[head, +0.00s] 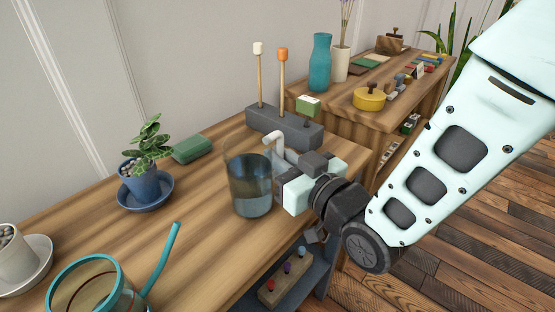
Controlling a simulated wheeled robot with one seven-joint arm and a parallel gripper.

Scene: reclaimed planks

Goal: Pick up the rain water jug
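The rain water jug (250,188) is a clear, dark-tinted vessel with water in it. It appears upright near the front right edge of the wooden table. My gripper (284,170) is at its right side, reaching in from the right, very near or touching it. A pale curved piece (274,140) shows at the jug's upper right; I cannot tell whether it is the jug's handle. The fingertips are partly hidden, so I cannot tell whether they are shut on anything.
A potted plant (146,170) on a blue saucer and a green case (192,149) stand left of the jug. A grey block (270,125) with upright sticks is behind it. A teal watering can (90,285) is at front left. Bare tabletop (185,225) lies between.

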